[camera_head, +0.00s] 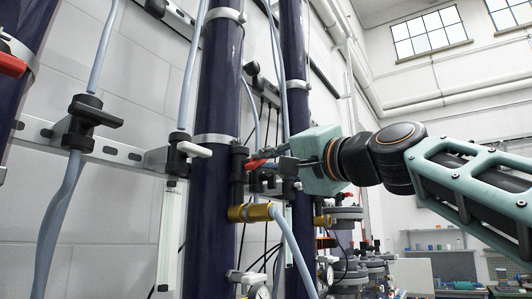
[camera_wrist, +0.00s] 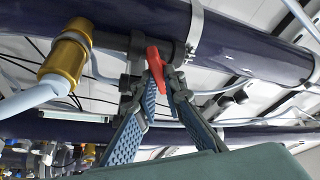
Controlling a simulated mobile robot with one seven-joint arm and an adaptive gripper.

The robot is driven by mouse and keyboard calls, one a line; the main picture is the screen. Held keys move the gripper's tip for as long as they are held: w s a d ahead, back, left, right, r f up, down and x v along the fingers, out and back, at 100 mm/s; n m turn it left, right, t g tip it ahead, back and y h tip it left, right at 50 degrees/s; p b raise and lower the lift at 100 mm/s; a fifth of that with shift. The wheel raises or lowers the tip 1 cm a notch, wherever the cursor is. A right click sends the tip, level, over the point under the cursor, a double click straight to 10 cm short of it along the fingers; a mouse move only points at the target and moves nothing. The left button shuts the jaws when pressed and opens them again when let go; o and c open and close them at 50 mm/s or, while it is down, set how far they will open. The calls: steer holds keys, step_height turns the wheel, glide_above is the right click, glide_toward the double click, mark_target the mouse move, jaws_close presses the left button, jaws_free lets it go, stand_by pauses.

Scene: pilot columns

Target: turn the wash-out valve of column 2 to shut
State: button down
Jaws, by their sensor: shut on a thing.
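A valve with a red lever handle (camera_head: 256,164) sits on the front of the middle dark blue column (camera_head: 214,90), above a brass fitting. The red handle also shows in the wrist view (camera_wrist: 156,66), where it crosses the dark valve body at a slant. My gripper (camera_head: 272,163) reaches in from the right. In the wrist view its two blue-padded fingers (camera_wrist: 153,85) close around the handle, one on each side. The handle's gripped part is partly hidden by the fingertips. No column number is readable.
The brass fitting (camera_head: 250,212) with a pale hose lies just below the handle. Another dark column (camera_head: 295,70) stands close behind my gripper. A white-handled valve (camera_head: 190,149) is to the left, and another red handle (camera_head: 12,65) is at the far left. Free room lies right of my arm.

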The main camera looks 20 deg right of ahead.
steer(key=m+g+h+p, duration=0.1)
steer(key=m+p, duration=0.1)
steer(key=m, duration=0.1)
steer(key=shift+m, duration=0.4)
steer(key=shift+m+g+h+p, duration=0.35)
steer(key=shift+m+g, duration=0.25)
steer(key=shift+m, duration=0.7)
steer(key=c, duration=2)
jaws_free()
steer(key=s, duration=0.4)
steer(key=s+d, duration=0.1)
steer(key=s, duration=0.3)
steer(key=s+d, duration=0.1)
steer(key=s, duration=0.3)
steer(key=shift+d, duration=0.1)
